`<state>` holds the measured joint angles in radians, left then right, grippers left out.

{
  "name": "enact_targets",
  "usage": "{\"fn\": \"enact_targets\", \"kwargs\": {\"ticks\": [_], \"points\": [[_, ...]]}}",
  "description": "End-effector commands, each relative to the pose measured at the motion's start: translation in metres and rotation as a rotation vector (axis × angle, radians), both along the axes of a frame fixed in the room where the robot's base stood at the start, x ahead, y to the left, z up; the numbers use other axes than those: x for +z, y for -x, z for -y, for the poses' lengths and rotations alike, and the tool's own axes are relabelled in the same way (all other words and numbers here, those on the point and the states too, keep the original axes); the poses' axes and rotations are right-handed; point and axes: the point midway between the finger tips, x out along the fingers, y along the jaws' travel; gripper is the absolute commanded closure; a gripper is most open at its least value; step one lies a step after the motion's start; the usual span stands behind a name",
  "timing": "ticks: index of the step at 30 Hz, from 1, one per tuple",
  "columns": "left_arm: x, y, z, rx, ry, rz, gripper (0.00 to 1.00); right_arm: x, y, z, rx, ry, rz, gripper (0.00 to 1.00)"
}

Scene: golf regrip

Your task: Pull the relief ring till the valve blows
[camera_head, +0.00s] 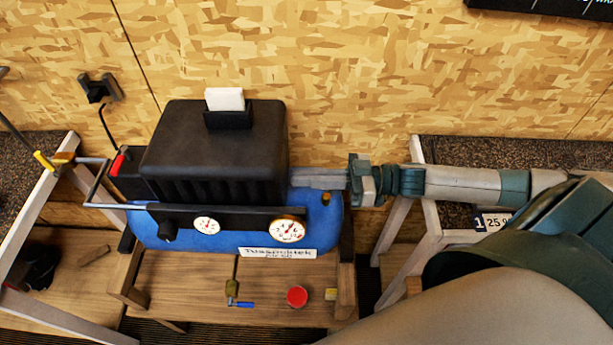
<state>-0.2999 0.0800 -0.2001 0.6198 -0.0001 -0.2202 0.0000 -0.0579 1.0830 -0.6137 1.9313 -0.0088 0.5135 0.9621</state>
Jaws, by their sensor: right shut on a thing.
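The blue compressor tank (190,238) with a black motor cover (215,150) stands on a low wooden stand. My right gripper (296,179) reaches in from the right, its fingers level at the right side of the black cover, just above the tank's right end. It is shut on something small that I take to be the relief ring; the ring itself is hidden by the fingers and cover. A small brass fitting (326,199) shows on the tank just below the fingers. My left gripper is not in view.
Two dials, a small one (207,226) and a larger one (288,230), and a black knob (168,232) sit on the front. A drain with a blue lever (240,304) hangs below. A red round thing (297,296) lies on the wood. Pale trestle legs (407,240) stand at right.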

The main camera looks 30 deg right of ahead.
Motion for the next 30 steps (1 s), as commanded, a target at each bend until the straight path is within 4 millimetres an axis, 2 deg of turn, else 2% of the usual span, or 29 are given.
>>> {"fn": "enact_targets", "kwargs": {"ticks": [6, 7, 9, 22, 30], "points": [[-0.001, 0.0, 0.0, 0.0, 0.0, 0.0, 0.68, 0.0, 0.001, -0.001, 0.003, -0.004, -0.001, 1.0], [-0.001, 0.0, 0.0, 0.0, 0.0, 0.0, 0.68, 0.0, 0.001, -0.001, 0.003, -0.004, -0.001, 0.87], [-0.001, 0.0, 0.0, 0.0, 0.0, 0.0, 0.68, 0.0, 0.001, -0.001, 0.003, -0.004, -0.001, 0.77], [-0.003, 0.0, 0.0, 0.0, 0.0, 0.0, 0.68, -0.002, 0.002, 0.003, 0.0, 0.0, -0.001, 0.77], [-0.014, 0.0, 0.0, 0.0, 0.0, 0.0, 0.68, -0.004, 0.014, 0.022, 0.002, 0.002, -0.002, 0.77]]}}
